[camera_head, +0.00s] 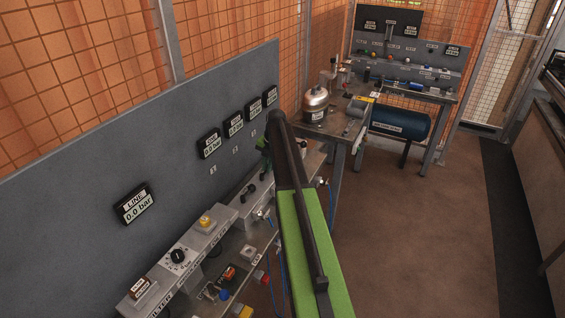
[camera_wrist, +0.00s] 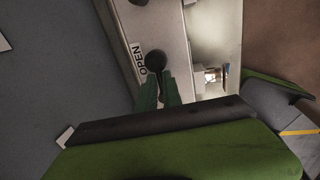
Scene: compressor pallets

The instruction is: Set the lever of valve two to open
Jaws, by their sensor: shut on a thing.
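In the wrist view, a lever with a round black knob (camera_wrist: 155,61) stands on a pale grey panel (camera_wrist: 172,28). A white label reading OPEN (camera_wrist: 138,57) lies beside the knob. My gripper (camera_wrist: 160,80) has its two green fingers shut on this lever, just below the knob in the picture. The lever's shaft and base are hidden, and no valve number is readable. In the head view, my gripper (camera_head: 262,144) is partly hidden behind my arm, over the far part of the left bench.
Another black knob (camera_wrist: 138,2) is at the wrist view's top edge. In the head view, a control box (camera_head: 180,257) and a gauge board (camera_head: 80,180) flank the left bench. A silver vessel (camera_head: 316,104) and blue tank (camera_head: 400,124) stand beyond. The brown floor (camera_head: 420,220) is clear.

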